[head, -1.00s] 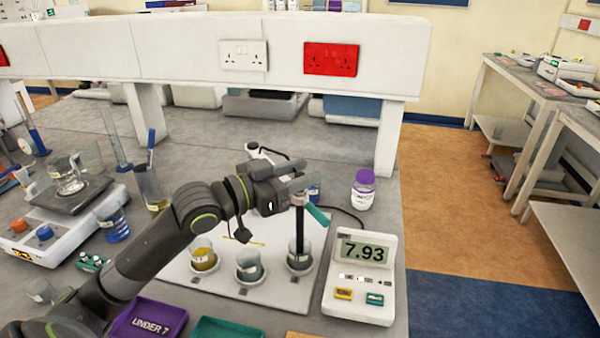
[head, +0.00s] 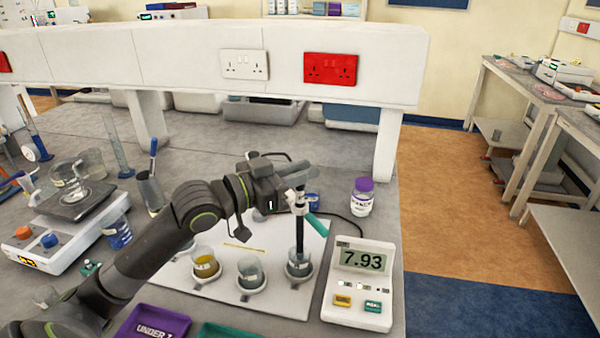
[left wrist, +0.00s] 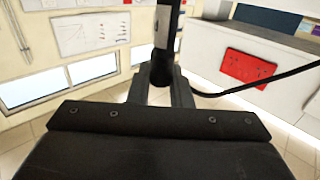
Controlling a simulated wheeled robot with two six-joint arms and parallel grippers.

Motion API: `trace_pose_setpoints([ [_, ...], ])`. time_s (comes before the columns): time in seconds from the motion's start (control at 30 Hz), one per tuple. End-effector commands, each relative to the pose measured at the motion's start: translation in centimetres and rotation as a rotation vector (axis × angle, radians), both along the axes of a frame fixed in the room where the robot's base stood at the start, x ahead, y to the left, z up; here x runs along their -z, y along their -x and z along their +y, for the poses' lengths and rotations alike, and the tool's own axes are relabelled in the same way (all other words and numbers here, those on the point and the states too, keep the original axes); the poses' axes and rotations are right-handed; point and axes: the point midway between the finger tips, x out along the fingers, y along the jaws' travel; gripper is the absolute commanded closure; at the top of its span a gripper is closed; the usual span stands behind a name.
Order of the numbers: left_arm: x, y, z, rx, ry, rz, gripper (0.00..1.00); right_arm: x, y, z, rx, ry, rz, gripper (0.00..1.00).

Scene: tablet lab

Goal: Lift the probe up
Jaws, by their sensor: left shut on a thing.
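The probe (head: 299,235) is a dark upright rod with a teal piece at its upper end. Its lower end is in the right-hand beaker (head: 300,264) on the white mat. My left gripper (head: 296,195) is shut on the probe near its top. In the left wrist view the dark probe (left wrist: 161,70) stands between the two fingers, with a black cable running off to the right. The pH meter (head: 358,286) stands right of the beakers and reads 7.93. My right gripper is not in view.
A beaker of yellow liquid (head: 206,263) and a clear beaker (head: 249,273) stand on the mat left of the probe. A purple-capped bottle (head: 362,197) stands behind the meter. A purple tray (head: 152,323) lies in front. A white shelf (head: 200,65) spans the back.

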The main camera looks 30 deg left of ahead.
Motion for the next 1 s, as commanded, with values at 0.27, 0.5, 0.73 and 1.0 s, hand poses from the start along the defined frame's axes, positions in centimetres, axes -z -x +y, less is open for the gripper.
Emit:
trace_pose_setpoints([
  [0.27,-4.7,0.0,0.0,0.0,0.0,-0.001,1.0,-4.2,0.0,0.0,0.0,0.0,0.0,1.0],
  [0.5,-5.3,0.0,0.0,0.0,0.0,-0.004,1.0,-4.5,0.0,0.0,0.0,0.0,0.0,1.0],
  [0.73,-5.4,0.0,-0.1,0.001,0.001,-0.011,0.78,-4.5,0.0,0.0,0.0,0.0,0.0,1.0],
  [1.0,-5.2,0.0,0.0,0.0,0.0,-0.004,0.62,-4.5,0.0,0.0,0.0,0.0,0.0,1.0],
])
